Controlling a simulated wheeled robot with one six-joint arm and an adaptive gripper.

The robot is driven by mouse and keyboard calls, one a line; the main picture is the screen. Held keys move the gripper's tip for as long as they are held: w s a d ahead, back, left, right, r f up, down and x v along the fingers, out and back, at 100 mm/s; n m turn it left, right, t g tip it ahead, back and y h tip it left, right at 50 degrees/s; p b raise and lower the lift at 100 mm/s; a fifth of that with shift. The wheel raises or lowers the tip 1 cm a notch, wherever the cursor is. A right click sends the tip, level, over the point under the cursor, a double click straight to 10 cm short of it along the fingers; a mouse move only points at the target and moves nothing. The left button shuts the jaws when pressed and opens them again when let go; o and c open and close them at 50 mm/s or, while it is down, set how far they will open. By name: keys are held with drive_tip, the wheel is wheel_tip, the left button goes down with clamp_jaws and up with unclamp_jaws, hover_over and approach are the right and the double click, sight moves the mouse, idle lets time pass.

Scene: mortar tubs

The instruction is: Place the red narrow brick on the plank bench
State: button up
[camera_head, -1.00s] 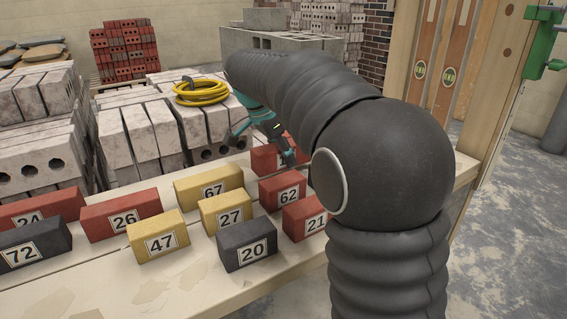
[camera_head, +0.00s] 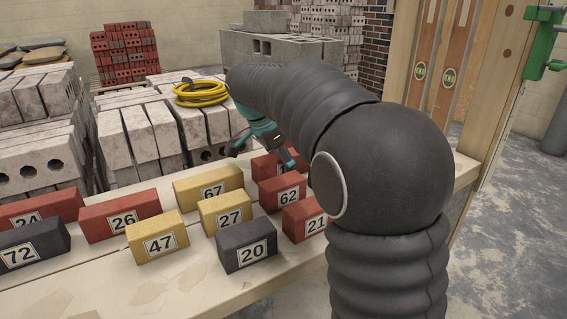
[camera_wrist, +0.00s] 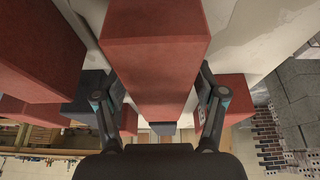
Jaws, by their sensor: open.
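My gripper (camera_head: 268,150) is open at the far end of the row of bricks in the head view. In the wrist view its two fingers (camera_wrist: 160,100) stand on either side of a red brick (camera_wrist: 155,75), with no clear grip on it. In the head view a red brick (camera_head: 264,168) lies below the gripper, partly hidden by it and by brick 62. Red bricks 62 (camera_head: 283,193) and 21 (camera_head: 303,220) stand nearer. I cannot tell which is the narrow one. The pale bench (camera_head: 200,285) under the bricks looks made of planks.
Yellow bricks 67 (camera_head: 208,183), 27 (camera_head: 226,213) and 47 (camera_head: 157,237) and black brick 20 (camera_head: 246,244) crowd nearby. Grey block stacks (camera_head: 150,135) and a yellow hose coil (camera_head: 201,92) stand behind. The bench's front strip is clear.

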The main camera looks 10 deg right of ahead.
drive_tip(key=p+v, duration=0.2)
drive_tip(key=v, duration=1)
drive_tip(key=shift+r, duration=0.15)
